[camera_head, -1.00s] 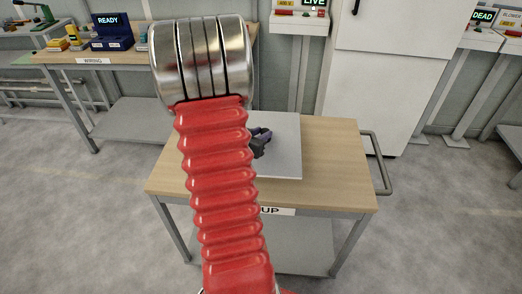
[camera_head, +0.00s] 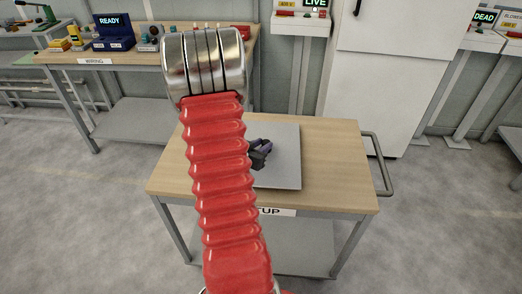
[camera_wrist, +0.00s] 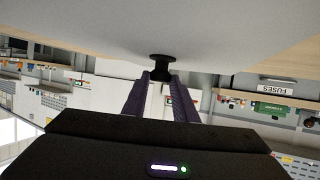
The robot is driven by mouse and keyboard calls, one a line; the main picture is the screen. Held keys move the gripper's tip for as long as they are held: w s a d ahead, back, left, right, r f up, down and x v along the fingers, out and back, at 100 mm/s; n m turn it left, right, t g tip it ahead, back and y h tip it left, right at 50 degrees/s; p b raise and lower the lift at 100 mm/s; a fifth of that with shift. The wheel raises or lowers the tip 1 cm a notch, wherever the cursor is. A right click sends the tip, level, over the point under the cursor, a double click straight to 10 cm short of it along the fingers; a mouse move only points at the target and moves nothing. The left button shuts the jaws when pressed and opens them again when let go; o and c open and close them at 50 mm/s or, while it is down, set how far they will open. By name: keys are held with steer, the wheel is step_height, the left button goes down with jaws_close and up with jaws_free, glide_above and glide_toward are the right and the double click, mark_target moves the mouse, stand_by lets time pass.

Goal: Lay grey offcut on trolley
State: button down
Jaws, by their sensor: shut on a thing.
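The trolley (camera_head: 330,150) has a light wooden top, grey legs and a bar handle on its right. The grey offcut (camera_head: 285,170) is a flat sheet at the middle of the trolley top, partly hidden by my red arm. I cannot tell if it touches the wood or is a little above it. My gripper (camera_head: 265,144), dark with purple fingers, is at the sheet's upper face. In the wrist view the fingers are shut on a black knob-like piece (camera_wrist: 160,66) that meets the face of the grey offcut (camera_wrist: 220,30).
A wooden bench (camera_head: 140,66) marked WIRING stands at the back left with small devices. A white cabinet (camera_head: 385,90) stands behind the trolley. Bare wood shows right of the sheet, up to the handle (camera_head: 384,165).

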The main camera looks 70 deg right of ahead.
steer(key=shift+f, duration=0.55)
steer(key=shift+f, duration=0.15)
steer(key=c, duration=1.4)
jaws_free()
steer(key=shift+c, duration=0.2)
steer(key=shift+w+a+r, duration=0.1)
steer(key=shift+a+r, duration=0.2)
steer(key=shift+a, duration=0.2)
steer(key=v, duration=0.6)
steer(key=shift+a, duration=0.25)
